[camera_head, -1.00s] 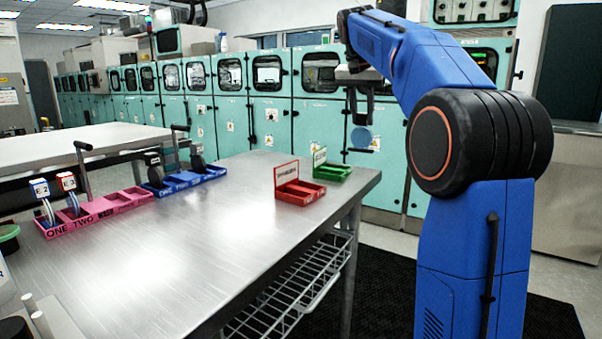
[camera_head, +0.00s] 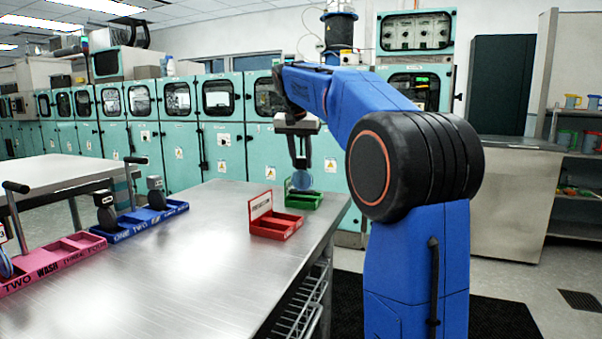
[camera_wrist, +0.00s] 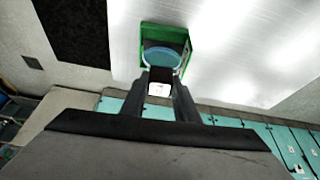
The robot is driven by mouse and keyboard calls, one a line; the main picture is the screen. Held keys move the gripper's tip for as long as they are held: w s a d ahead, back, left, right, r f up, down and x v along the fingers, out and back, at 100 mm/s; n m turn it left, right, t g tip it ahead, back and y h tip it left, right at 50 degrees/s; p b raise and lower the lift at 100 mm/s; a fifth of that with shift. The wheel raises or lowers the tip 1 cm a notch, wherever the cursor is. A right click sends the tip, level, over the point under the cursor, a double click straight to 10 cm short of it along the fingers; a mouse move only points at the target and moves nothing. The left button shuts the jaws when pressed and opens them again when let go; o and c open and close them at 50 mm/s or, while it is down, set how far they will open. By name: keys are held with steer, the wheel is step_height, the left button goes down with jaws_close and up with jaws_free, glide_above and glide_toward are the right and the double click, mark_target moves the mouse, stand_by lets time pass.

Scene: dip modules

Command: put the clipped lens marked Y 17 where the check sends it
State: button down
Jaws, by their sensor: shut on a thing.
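My gripper (camera_head: 302,164) is shut on the clipped lens (camera_head: 304,181), a pale blue disc hanging below the fingers. In the wrist view my gripper (camera_wrist: 160,88) pinches its dark clip, which bears a white tag; the mark is too small to read. The lens (camera_wrist: 162,57) appears over the green tray (camera_wrist: 188,46). In the head view the lens overlaps the green tray (camera_head: 318,199); I cannot tell whether they touch. A red tray (camera_head: 282,232) with an upright labelled back plate stands nearer, its label unreadable.
The table's middle is clear. Shelves with coloured cups (camera_head: 573,101) stand far right.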

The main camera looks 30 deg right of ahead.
mark_target(302, 169)
steer(key=shift+f, duration=1.85)
steer(key=shift+f, duration=0.1)
steer(key=c, duration=1.4)
jaws_free()
steer(key=v, duration=1.2)
steer(key=shift+d, duration=0.1)
